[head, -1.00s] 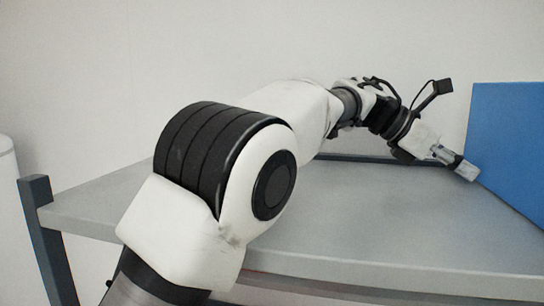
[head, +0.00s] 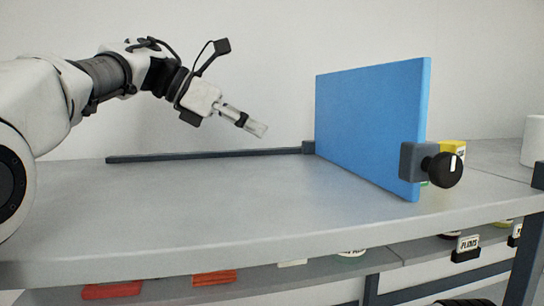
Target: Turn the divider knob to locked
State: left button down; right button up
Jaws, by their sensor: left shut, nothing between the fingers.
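The blue divider panel (head: 365,120) stands upright on the grey table top. The black divider knob (head: 442,170) sits at the panel's near end, on a dark grey clamp block (head: 412,160). A white mark shows on the upper right of the knob's face, pointing roughly upward. My left gripper (head: 255,125) is shut and empty. It hangs above the table to the left of the panel, apart from both panel and knob. My right gripper is not in view.
The grey table top (head: 200,220) is clear left of the panel. A dark rail (head: 200,155) runs along its back edge. A yellow item (head: 452,147) stands behind the knob. A lower shelf holds red items (head: 112,290) and a "FLOUR"-like label (head: 467,245), hard to read.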

aim_at(444, 170)
jog(key=k, duration=1.5)
